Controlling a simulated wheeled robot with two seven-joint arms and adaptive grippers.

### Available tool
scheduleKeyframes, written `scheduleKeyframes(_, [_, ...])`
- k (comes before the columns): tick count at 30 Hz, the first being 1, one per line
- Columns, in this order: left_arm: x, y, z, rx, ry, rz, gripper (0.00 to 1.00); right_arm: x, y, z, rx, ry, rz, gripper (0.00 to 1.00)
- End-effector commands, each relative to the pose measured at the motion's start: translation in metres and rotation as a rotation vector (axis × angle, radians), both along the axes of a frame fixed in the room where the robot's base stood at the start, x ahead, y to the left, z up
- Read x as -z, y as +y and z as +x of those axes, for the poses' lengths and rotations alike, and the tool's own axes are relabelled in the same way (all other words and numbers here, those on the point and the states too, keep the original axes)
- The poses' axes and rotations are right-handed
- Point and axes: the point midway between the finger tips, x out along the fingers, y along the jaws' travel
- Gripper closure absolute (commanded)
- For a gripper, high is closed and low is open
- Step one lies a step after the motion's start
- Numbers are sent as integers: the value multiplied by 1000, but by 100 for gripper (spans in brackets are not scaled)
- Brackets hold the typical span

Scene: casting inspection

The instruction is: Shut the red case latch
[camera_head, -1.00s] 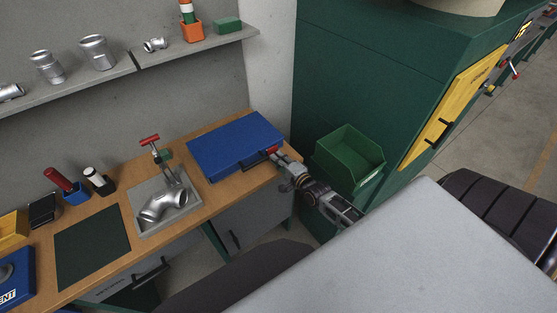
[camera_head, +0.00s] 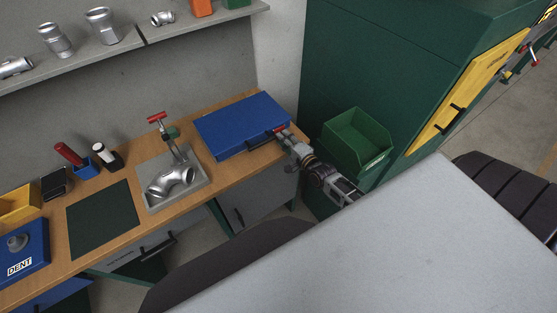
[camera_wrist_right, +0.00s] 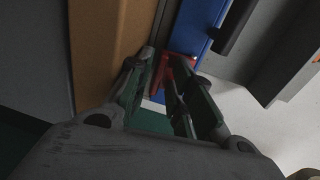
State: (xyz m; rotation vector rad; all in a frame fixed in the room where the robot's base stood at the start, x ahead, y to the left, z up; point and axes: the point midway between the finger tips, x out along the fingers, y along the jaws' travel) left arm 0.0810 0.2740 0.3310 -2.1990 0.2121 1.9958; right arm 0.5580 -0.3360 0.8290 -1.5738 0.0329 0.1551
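The blue case (camera_head: 240,124) lies closed on the wooden bench, with a dark handle (camera_head: 259,142) on its front side. The red latch (camera_head: 279,131) is at the right end of that side. My right gripper (camera_head: 284,134) is at the latch. In the right wrist view, the red latch (camera_wrist_right: 183,68) shows at and partly between the fingertips of my right gripper (camera_wrist_right: 160,70), beside the case's blue side (camera_wrist_right: 197,28). The fingers come close together at the tips; whether they grip the latch is unclear. Part of the latch is hidden by the fingers. My left gripper is out of view.
A green bin (camera_head: 357,140) is right of the bench, beside the green cabinet (camera_head: 400,60). A dark mat (camera_head: 102,218) lies further left.

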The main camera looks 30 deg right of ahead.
Motion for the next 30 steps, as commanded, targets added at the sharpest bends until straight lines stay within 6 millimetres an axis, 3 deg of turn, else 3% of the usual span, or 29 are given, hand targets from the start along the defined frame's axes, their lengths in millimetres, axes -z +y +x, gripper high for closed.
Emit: scheduleKeyframes(30, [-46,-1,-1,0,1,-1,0,-9,0,-7,0,214,-18,71])
